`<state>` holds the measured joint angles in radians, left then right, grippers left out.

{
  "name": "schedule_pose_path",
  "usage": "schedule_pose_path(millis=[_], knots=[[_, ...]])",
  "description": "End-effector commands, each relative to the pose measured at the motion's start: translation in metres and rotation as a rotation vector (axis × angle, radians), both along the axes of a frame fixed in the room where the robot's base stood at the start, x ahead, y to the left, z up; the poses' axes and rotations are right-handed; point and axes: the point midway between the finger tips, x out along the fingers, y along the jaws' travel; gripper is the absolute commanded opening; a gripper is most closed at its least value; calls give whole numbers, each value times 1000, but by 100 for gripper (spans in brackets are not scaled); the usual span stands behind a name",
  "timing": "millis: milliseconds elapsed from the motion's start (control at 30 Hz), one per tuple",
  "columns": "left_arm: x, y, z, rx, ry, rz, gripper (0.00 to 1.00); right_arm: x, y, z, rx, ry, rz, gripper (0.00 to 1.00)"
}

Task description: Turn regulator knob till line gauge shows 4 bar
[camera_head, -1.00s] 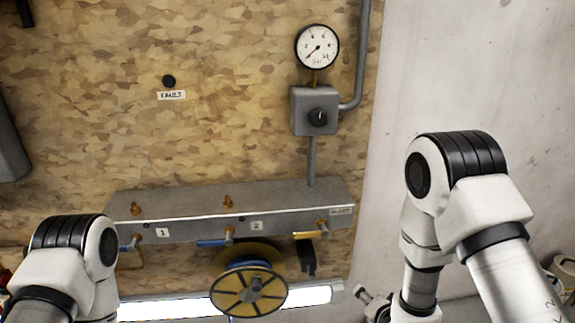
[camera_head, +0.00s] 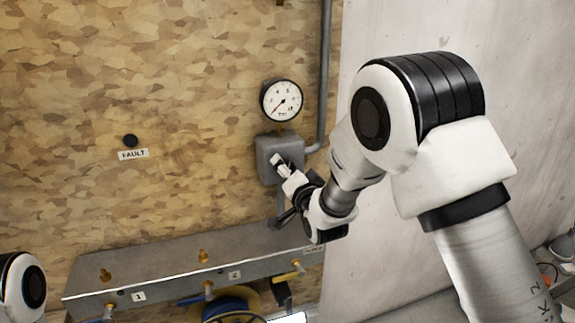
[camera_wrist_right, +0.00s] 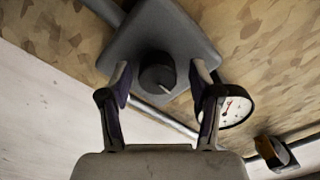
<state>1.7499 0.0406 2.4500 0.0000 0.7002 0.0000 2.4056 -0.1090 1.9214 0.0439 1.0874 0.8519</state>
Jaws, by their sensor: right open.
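The regulator (camera_head: 266,150) is a grey box on the wooden wall, with the line gauge (camera_head: 281,100) just above it. The gauge's red needle points to the lower left, at the low end of the scale. The black regulator knob (camera_wrist_right: 157,75) has a light pointer mark and shows in the right wrist view; in the head view the gripper mostly hides it. My right gripper (camera_head: 283,168) is open in front of the regulator, its fingertips on either side of the knob, with a gap to each side. My left gripper is out of view.
A grey pipe (camera_head: 326,70) climbs the wall right of the gauge. A black FAULT button (camera_head: 130,141) is to the left.

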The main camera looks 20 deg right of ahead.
Motion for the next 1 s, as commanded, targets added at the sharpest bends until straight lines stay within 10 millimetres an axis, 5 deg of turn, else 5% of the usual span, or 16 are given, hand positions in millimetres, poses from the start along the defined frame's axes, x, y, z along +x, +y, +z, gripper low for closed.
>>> schedule_pose_path(millis=[200,367,1000], knots=[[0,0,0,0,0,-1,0,1,0,-1,0,0,0,60],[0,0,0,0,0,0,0,1,0,-1,0,1,-1,3],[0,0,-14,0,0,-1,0,0,0,-4,141,6,0,4]])
